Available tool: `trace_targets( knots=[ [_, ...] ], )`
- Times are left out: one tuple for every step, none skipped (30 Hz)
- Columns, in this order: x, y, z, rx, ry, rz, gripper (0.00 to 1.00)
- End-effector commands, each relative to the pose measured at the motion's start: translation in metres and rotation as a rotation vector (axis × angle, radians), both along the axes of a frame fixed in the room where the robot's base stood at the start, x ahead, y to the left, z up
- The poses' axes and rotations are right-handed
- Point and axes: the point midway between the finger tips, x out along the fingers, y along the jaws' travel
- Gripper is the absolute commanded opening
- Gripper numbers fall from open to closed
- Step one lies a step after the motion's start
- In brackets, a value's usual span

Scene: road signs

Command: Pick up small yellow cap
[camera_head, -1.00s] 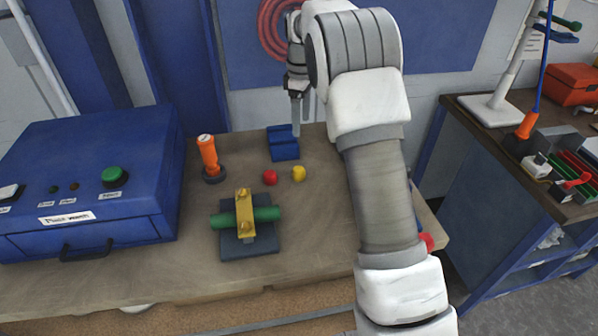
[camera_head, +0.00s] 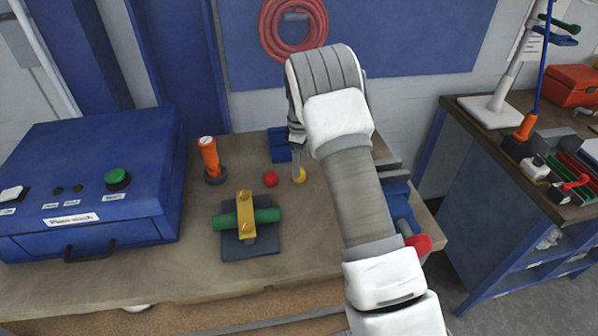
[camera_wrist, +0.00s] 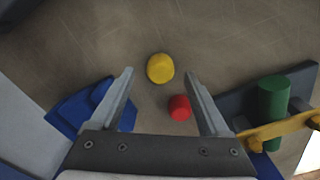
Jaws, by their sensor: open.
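The small yellow cap (camera_head: 300,176) sits on the brown workbench, partly hidden behind my gripper's finger in the head view. In the wrist view the yellow cap (camera_wrist: 160,68) lies just beyond the fingertips, near the midline between them. My gripper (camera_wrist: 158,84) is open and empty, with its fingers spread. In the head view my gripper (camera_head: 298,172) points down above the cap. A small red cap (camera_head: 270,179) stands beside the yellow one, on its left. In the wrist view the red cap (camera_wrist: 179,107) lies between the fingers, closer to the right one.
A blue block (camera_head: 279,146) stands behind the caps. A fixture with a green cylinder and yellow clamp (camera_head: 246,212) is in front. An orange upright tool (camera_head: 209,158) and a blue control box (camera_head: 90,190) are to the left. A blue vise-like object with a red end (camera_head: 405,205) is right.

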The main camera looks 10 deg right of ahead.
Motion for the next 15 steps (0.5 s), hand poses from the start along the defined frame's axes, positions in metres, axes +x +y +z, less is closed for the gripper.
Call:
trace_targets(
  knots=[
    [-0.001, 0.001, -0.007, -0.001, 0.004, 0.0, 0.8],
    [-0.001, 0.001, -0.012, -0.002, 0.005, 0.0, 0.8],
    [-0.001, 0.002, -0.018, -0.001, 0.004, 0.0, 0.8],
    [-0.001, 0.002, -0.023, 0.0, 0.004, 0.0, 0.8],
    [-0.001, 0.002, -0.027, 0.0, 0.004, 0.001, 0.8],
    [-0.001, 0.002, -0.03, -0.001, 0.003, 0.001, 0.8],
    [-0.001, 0.002, -0.032, -0.001, 0.003, 0.001, 0.8],
    [0.0, 0.002, -0.034, 0.0, 0.001, 0.001, 0.8],
    [0.0, 0.002, -0.036, -0.001, 0.0, 0.001, 0.8],
    [0.0, 0.002, -0.036, -0.001, 0.0, 0.001, 0.8],
    [0.0, 0.002, -0.037, 0.0, 0.0, 0.001, 0.8],
    [0.0, 0.002, -0.037, 0.0, 0.0, 0.001, 0.8],
    [0.0, 0.002, -0.037, 0.0, 0.0, 0.001, 0.8],
    [0.0, 0.002, -0.036, 0.0, 0.0, 0.001, 0.8],
    [0.0, 0.002, -0.036, 0.0, 0.0, 0.001, 0.8]
  ],
)
